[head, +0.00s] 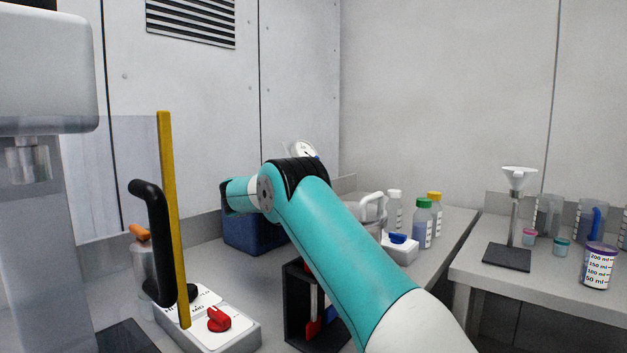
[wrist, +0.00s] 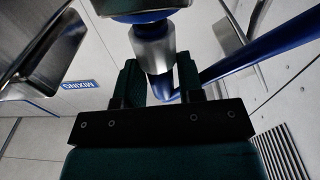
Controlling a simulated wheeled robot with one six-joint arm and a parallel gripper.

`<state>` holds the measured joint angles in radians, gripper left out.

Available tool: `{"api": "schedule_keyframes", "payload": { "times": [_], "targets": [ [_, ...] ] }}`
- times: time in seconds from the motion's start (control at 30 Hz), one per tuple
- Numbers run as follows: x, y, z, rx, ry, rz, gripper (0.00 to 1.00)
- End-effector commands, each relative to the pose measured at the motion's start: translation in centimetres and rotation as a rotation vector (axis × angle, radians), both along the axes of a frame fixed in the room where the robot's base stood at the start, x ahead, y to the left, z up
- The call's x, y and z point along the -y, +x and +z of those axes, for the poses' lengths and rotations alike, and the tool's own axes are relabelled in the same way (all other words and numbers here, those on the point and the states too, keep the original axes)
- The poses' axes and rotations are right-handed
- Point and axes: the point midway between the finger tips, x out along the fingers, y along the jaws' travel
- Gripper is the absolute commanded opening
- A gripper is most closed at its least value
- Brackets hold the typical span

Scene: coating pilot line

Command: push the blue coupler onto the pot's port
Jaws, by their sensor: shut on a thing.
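In the wrist view my gripper (wrist: 160,88) is shut on the blue coupler (wrist: 161,82), which sits between its two dark green fingers. A blue hose (wrist: 262,46) runs from it up to the right. A silver cylindrical fitting (wrist: 153,48) stands in line with the coupler, under a dark metal part with a bright rim (wrist: 145,12). I cannot tell whether this fitting is the pot's port or how far the coupler is seated. In the head view my arm hides the gripper and coupler. A white round gauge (head: 302,150) shows behind the arm.
A blue box (head: 247,236) stands behind my arm. Left are a yellow-edged clear guard (head: 171,215), a black handle (head: 153,235) and a control box with a red knob (head: 219,319). Bottles (head: 423,220) stand right. Metal parts (wrist: 52,58) flank the gripper in the wrist view.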

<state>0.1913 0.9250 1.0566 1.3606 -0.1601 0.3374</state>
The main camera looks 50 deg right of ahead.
Motion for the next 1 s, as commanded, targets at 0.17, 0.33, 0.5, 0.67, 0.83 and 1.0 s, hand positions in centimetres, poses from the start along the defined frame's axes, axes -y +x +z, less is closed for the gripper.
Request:
{"api": "schedule_keyframes", "payload": {
  "times": [0.17, 0.33, 0.5, 0.67, 0.83, 1.0],
  "targets": [
    [0.00, -0.01, -0.55, 0.000, -0.001, 0.000, 0.00],
    [0.01, -0.01, -0.70, 0.000, 0.000, 0.000, 0.00],
    [0.00, 0.00, -0.77, -0.002, 0.002, 0.000, 0.00],
    [0.00, 0.00, -0.77, -0.002, 0.002, 0.000, 0.65],
    [0.00, 0.00, -0.69, -0.001, 0.001, 0.000, 0.65],
    [-0.33, -0.06, -0.87, -0.001, 0.001, -0.001, 0.65]
  ]
}}
